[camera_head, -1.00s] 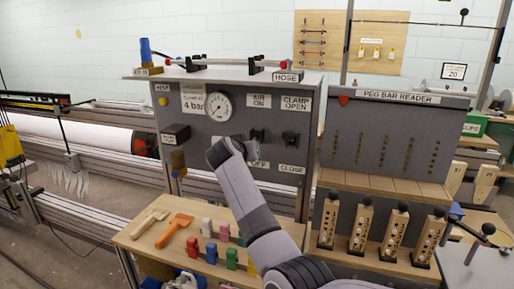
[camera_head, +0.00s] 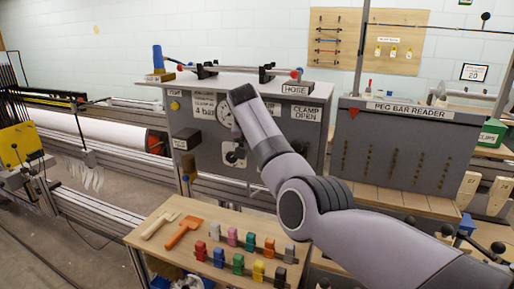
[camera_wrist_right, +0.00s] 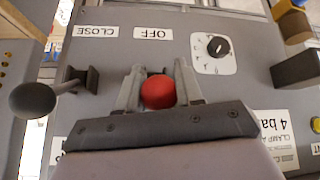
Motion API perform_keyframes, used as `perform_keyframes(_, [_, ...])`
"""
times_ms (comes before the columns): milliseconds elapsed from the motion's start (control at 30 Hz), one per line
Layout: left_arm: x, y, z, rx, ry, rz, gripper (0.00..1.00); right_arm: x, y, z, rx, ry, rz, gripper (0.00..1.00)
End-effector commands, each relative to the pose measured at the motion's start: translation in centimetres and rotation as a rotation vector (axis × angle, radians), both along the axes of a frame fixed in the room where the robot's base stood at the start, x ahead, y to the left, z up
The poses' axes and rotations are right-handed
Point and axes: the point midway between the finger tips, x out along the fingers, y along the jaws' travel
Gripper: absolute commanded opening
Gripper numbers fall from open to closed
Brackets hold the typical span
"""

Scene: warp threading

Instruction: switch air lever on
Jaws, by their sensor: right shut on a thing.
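The air lever ends in a red ball knob (camera_wrist_right: 158,92), seen in the right wrist view on the grey panel. My right gripper (camera_wrist_right: 159,72) has one finger on each side of it and is shut on it. The wrist picture is upside down, with the OFF label (camera_wrist_right: 153,33) past the fingertips. In the head view my right arm crosses the grey control panel (camera_head: 205,165) and hides the lever, the gripper and the AIR ON label. My left gripper is in neither view.
A clamp lever with a dark ball (camera_wrist_right: 33,100) stands beside my right gripper, near the CLOSE label (camera_wrist_right: 97,32). A dial (camera_wrist_right: 217,47) is on the other side. A wooden shelf (camera_head: 150,255) with coloured clips and scrapers is below the panel. The peg bar reader (camera_head: 400,145) stands right.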

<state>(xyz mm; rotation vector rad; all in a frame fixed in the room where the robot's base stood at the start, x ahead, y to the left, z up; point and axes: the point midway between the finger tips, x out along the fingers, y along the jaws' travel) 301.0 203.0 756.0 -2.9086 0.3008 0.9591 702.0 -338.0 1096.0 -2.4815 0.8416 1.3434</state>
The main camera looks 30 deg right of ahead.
Motion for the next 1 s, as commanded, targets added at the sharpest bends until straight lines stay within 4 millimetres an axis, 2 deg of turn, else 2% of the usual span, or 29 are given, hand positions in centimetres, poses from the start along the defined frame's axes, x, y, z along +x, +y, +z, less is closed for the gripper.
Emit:
perform_keyframes(200, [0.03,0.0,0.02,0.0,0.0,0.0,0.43,0.1,-0.17,0.82,0.033,0.02,-0.002,0.0])
perform_keyframes(1000, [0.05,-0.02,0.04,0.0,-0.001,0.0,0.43,0.14,-0.22,1.38,0.075,0.05,-0.003,0.0])
